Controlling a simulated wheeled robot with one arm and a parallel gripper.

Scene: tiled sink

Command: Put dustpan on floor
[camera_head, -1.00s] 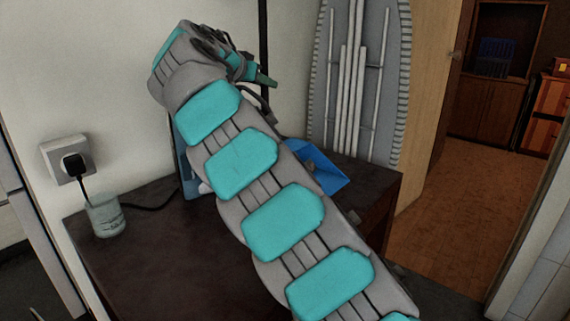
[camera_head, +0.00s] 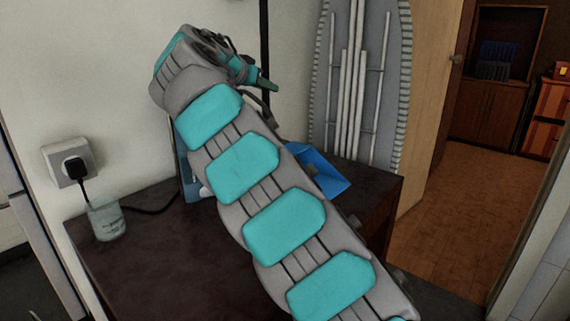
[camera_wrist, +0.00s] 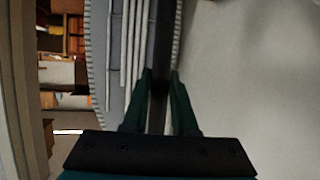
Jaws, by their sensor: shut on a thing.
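A blue dustpan (camera_head: 318,170) shows behind my arm at the right end of the dark table in the head view. My arm hides part of it. My gripper (camera_head: 268,84) is above and left of it, against the wall side. In the wrist view my gripper (camera_wrist: 161,76) has its two green fingers on either side of a dark upright pole (camera_wrist: 160,45), shut on it. The pole (camera_head: 263,40) also rises above the gripper in the head view. Its lower part is hidden, so I cannot tell whether it joins the dustpan.
An ironing board (camera_head: 360,80) leans upright at the back. A glass (camera_head: 106,220) and a plugged-in socket (camera_head: 69,160) are at the left of the dark table (camera_head: 150,265). The brown floor (camera_head: 450,210) is clear through the doorway at right.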

